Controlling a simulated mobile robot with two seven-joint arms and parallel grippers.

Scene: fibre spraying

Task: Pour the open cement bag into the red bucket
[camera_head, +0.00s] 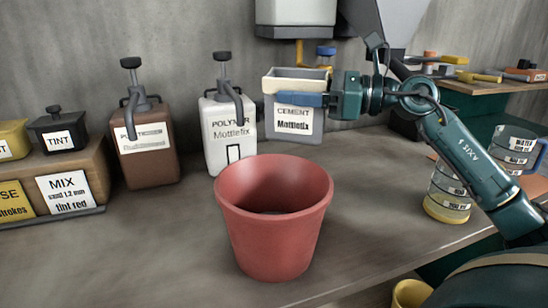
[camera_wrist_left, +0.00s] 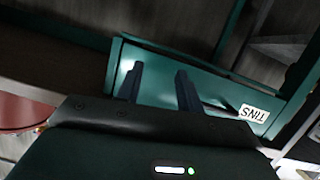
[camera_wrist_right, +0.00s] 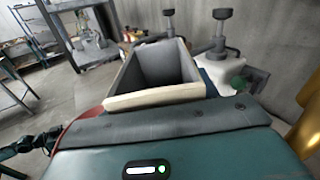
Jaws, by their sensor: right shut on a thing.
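The red bucket (camera_head: 272,225) stands upright on the bench in the middle of the head view. The part of its inside that shows looks dark at the bottom. The open cement bag (camera_head: 293,122) is grey with a "CEMENT Mottlefix" label and a pale rim. It is behind and slightly right of the bucket, looking upright. My right gripper (camera_head: 305,98) is shut on the bag near its top. The right wrist view shows the bag's open mouth (camera_wrist_right: 160,75). My left gripper (camera_wrist_left: 157,82) is open with nothing between its fingers, above a green tray labelled "TINS" (camera_wrist_left: 205,85).
A white polymer jug (camera_head: 228,130) and a brown jug (camera_head: 146,145) with pumps stand left of the bag. A tint box (camera_head: 58,132) is at the far left. A measuring jug (camera_head: 512,148) and a marked cup (camera_head: 447,195) are at the right.

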